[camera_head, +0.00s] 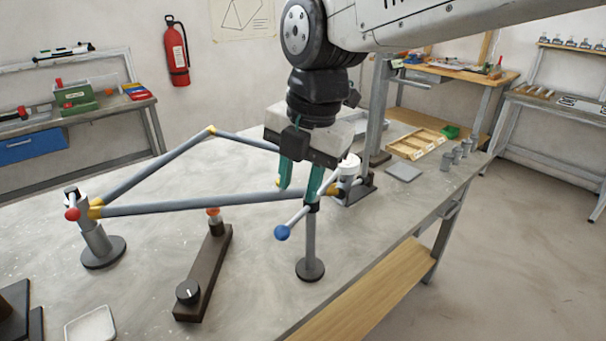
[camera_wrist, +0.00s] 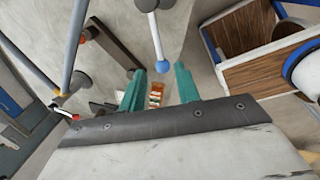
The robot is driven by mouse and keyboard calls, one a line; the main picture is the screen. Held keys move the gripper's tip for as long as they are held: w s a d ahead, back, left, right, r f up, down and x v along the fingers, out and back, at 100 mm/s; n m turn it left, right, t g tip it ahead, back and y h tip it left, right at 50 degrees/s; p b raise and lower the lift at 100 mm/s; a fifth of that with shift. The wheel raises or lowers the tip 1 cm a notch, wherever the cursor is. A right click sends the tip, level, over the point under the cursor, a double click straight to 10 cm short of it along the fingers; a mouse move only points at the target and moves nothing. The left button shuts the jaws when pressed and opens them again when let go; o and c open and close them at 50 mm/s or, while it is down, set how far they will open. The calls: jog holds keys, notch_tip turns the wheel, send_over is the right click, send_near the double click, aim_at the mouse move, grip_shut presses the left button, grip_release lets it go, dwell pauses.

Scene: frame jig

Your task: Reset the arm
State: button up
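My gripper (camera_head: 298,194) hangs from the arm above the right side of the grey table, with its two teal fingers apart. In the wrist view the gripper (camera_wrist: 159,70) shows a gap between the fingers with nothing held. A blue-ball lever (camera_head: 282,232) sits on a slim post (camera_head: 310,245) just below the fingers. The blue ball (camera_wrist: 162,66) shows in line with the gap in the wrist view. The right finger overlaps the post top in the head view; I cannot tell whether they touch.
A left post (camera_head: 97,240) with a red ball supports the frame's left corner. A dark bar (camera_head: 208,270) with a black knob lies on the table (camera_head: 150,290). A white dish (camera_head: 90,325) is front left. A wooden tray (camera_head: 415,145) and grey cups (camera_head: 447,160) stand at the right.

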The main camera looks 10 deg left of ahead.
jog(key=s+d+f+m, duration=0.1)
jog(key=s+d+m, duration=0.3)
jog(key=d+m, duration=0.6)
jog(key=s+d+f+m+h, duration=0.1)
jog(key=s+d+m, duration=0.4)
jog(key=d+m, duration=0.6)
jog(key=s+d+f+m, duration=0.2)
jog(key=s+d+m, duration=0.2)
jog(key=d+m, duration=0.7)
jog(key=d, duration=0.2)
jog(key=shift+s+d+f+t+h, duration=0.35)
jog(key=shift+s+t+h, duration=0.05)
